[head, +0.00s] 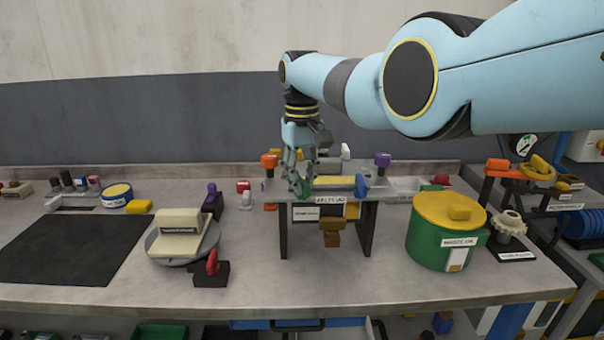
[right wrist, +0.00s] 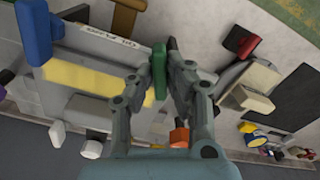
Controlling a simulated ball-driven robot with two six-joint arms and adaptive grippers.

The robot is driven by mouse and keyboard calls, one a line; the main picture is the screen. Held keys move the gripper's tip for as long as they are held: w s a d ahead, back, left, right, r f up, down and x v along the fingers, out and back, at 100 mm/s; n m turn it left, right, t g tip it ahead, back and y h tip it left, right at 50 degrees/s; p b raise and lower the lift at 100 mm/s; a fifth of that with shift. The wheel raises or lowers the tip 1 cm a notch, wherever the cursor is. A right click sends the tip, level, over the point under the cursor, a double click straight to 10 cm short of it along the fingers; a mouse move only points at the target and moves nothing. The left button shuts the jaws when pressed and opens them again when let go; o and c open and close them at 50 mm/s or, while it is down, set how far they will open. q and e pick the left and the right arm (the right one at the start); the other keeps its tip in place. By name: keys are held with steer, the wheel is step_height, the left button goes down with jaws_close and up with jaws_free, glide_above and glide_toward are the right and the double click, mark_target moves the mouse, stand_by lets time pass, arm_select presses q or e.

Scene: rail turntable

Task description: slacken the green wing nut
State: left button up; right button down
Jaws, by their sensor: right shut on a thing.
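The green wing nut (right wrist: 159,70) shows in the right wrist view as an upright green piece between my right gripper's fingertips (right wrist: 165,75). The fingers are shut on it from both sides. In the head view my right gripper (head: 301,187) points down at the left end of the raised plate (head: 330,197), with a little of the green nut (head: 307,189) showing beside the fingertips. The fingers hide most of the nut there. The plate carries a yellow strip (head: 334,181) and a blue piece (head: 361,186). My left gripper is not in view.
An orange knob (head: 269,162) and a purple knob (head: 383,160) stand near the plate's ends. A green drum with a yellow lid (head: 448,210) is at the right. A round turntable with a cream block (head: 181,232) and a red hook (head: 211,262) are at the left.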

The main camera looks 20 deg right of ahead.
steer(key=n, duration=0.2)
steer(key=shift+n+p, duration=0.3)
steer(key=shift+n, duration=0.1)
steer(key=n, duration=0.3)
steer(key=shift+n, duration=0.3)
steer(key=n+p, duration=0.1)
steer(key=n, duration=0.5)
steer(key=shift+n, duration=0.3)
steer(key=c, duration=1.3)
jaws_free()
steer(key=shift+w+a, duration=0.1)
